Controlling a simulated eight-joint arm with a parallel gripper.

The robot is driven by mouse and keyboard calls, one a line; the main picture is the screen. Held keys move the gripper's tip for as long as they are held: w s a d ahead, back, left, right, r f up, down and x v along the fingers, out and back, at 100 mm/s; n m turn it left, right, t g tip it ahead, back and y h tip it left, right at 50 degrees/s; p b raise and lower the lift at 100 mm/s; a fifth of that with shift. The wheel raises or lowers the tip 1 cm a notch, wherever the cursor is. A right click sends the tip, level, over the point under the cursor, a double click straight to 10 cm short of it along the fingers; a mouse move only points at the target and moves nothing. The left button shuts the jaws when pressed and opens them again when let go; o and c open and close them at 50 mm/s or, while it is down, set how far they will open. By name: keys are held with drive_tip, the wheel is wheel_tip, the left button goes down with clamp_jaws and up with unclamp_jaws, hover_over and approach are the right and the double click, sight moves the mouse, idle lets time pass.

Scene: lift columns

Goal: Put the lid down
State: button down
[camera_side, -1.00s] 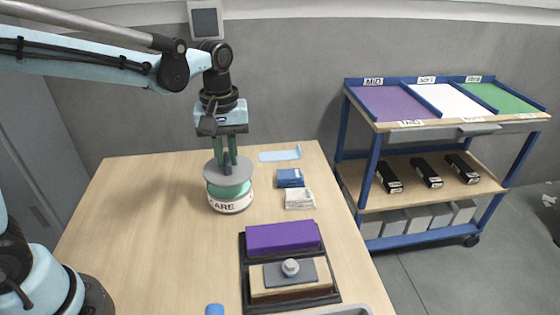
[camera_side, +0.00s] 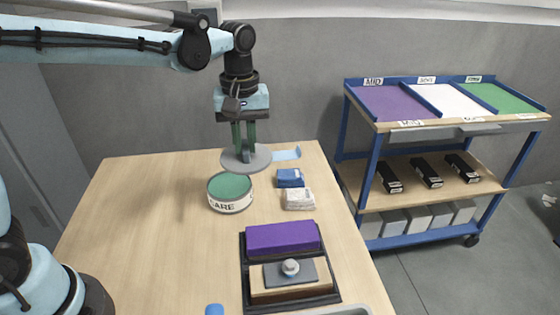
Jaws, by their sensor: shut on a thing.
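My gripper (camera_side: 245,148) points down with its green fingers shut on the grey round lid (camera_side: 238,162). The lid is held level in the air, behind and a little to the right of the round tin (camera_side: 230,204) in the picture. The tin is white with dark lettering on its side and stands upright on the table. A green surface shows inside its rim. The lid is apart from the tin. The lid's handle is mostly hidden between the fingers.
A light blue flat piece (camera_side: 287,154), a blue packet (camera_side: 290,178) and a white packet (camera_side: 298,199) lie right of the tin. A black tray (camera_side: 246,283) with purple and tan blocks stands in front. The table's left side (camera_side: 130,215) is clear. A blue cart (camera_side: 366,170) stands right.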

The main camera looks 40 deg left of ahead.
drive_tip(key=w+a+f, duration=0.2)
drive_tip(key=a+f, duration=0.1)
drive_tip(key=a, duration=0.1)
drive_tip(key=w+a+f, duration=0.2)
drive_tip(key=a+f, duration=0.1)
drive_tip(key=a, duration=0.2)
drive_tip(key=w+a+f, duration=0.2)
drive_tip(key=a+f, duration=0.1)
drive_tip(key=a, duration=0.1)
drive_tip(key=shift+w+a, duration=0.35)
drive_tip(key=shift+a, duration=0.05)
drive_tip(key=shift+f, duration=1.9)
drive_tip(key=shift+f, duration=0.15)
drive_tip(key=c, duration=1.1)
unclamp_jaws()
